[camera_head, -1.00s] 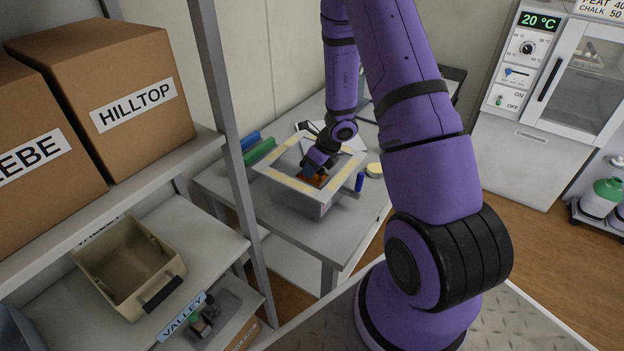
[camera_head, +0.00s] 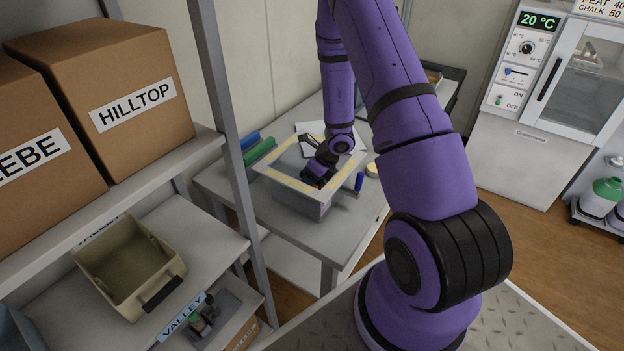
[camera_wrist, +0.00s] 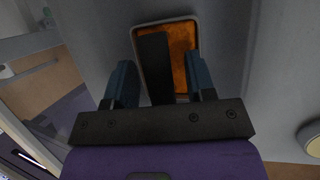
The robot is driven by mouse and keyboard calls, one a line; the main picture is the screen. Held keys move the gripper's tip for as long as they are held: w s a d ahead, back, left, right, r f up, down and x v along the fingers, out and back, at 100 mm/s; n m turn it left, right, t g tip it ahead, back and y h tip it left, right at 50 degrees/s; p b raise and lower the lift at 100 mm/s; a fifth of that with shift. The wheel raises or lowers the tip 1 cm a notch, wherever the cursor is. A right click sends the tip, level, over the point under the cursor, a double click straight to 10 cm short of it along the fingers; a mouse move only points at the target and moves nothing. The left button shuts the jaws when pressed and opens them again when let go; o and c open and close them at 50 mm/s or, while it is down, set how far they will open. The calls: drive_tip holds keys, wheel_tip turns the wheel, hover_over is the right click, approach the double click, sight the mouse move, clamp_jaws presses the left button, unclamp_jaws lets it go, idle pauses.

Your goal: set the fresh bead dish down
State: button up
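The bead dish (camera_wrist: 183,60) is a shallow rounded tray with a pale rim and an orange fill. A dark bar or block (camera_wrist: 155,65) covers its left part in the wrist view. My gripper (camera_wrist: 162,78) has its two blue-grey fingers apart, with the dish beyond and between them. Orange shows between the bar and the right finger, and I see no finger closed on the bar. In the head view my gripper (camera_head: 317,172) reaches into an open grey box (camera_head: 310,206) with a pale-yellow-striped rim. The dish is mostly hidden there, so its contact with the floor is unclear.
The box stands on a grey table (camera_head: 345,235). A blue cylinder (camera_head: 360,181) and a round yellow-topped item (camera_head: 372,169) stand close on its right. Green and blue items (camera_head: 259,150) lie behind left. A shelf post (camera_head: 228,120) rises at the left.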

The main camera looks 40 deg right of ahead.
drive_tip(key=v, duration=1.2)
drive_tip(key=s+a+r+n, duration=0.2)
drive_tip(key=a+r+n, duration=0.25)
drive_tip(key=r, duration=0.25)
drive_tip(key=s+a+r+n+y, duration=0.1)
drive_tip(key=a+r+n, duration=0.3)
drive_tip(key=r+n, duration=0.3)
drive_tip(key=s+a+r+n, duration=0.2)
drive_tip(key=a+r+n, duration=0.3)
drive_tip(key=r, duration=0.3)
drive_tip(key=s+a+r+n+h, duration=0.1)
drive_tip(key=s+r+n+h, duration=0.1)
drive_tip(key=s+r+n, duration=0.4)
drive_tip(key=s+a+r+n+t+h, duration=0.1)
drive_tip(key=s+a+r+n+h, duration=0.1)
drive_tip(key=s+r+n, duration=0.4)
drive_tip(key=s+n, duration=0.4)
drive_tip(key=s, duration=0.1)
drive_tip(key=shift+s+a+r+t+h, duration=0.15)
drive_tip(key=shift+s+r+t+h, duration=0.1)
drive_tip(key=shift+t+h, duration=0.05)
